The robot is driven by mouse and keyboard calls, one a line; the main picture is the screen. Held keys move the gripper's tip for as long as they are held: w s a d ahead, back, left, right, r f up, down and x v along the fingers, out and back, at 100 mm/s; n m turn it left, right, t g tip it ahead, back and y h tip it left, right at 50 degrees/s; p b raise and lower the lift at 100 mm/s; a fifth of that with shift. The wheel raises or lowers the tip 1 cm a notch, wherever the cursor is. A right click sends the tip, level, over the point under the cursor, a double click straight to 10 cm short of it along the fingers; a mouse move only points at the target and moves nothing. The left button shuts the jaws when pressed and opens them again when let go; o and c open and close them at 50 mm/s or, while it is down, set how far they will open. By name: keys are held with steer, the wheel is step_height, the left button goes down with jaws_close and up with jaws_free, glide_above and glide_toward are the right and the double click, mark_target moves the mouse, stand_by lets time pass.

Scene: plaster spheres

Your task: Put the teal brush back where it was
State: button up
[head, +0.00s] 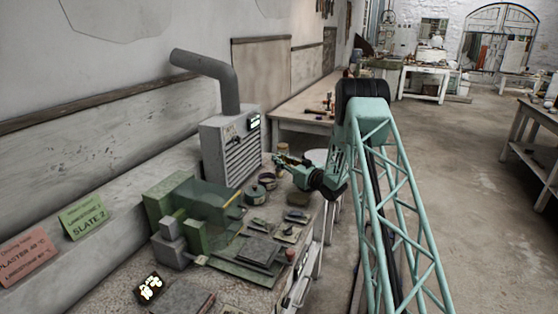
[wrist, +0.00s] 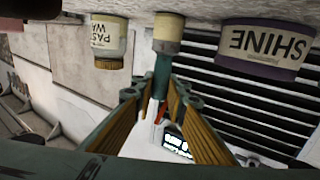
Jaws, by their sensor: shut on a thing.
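My gripper (wrist: 160,98) shows in the wrist view, which is upside down, with its fingers closed around the handle of the teal brush (wrist: 162,72). The brush's far end meets a beige cylinder (wrist: 167,33) that touches the bench top. I cannot tell whether the cylinder is a pot around the brush or part of the brush. In the head view my gripper (head: 279,160) is low over the far part of the bench, and the brush is too small to make out there.
In the head view a grey vented machine (head: 230,148) with a duct stands left of my gripper.

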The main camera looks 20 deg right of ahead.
steer(key=o, duration=0.9)
steer(key=shift+f, duration=0.1)
steer(key=shift+r, duration=0.25)
steer(key=p+v, duration=0.2)
steer(key=v, duration=1)
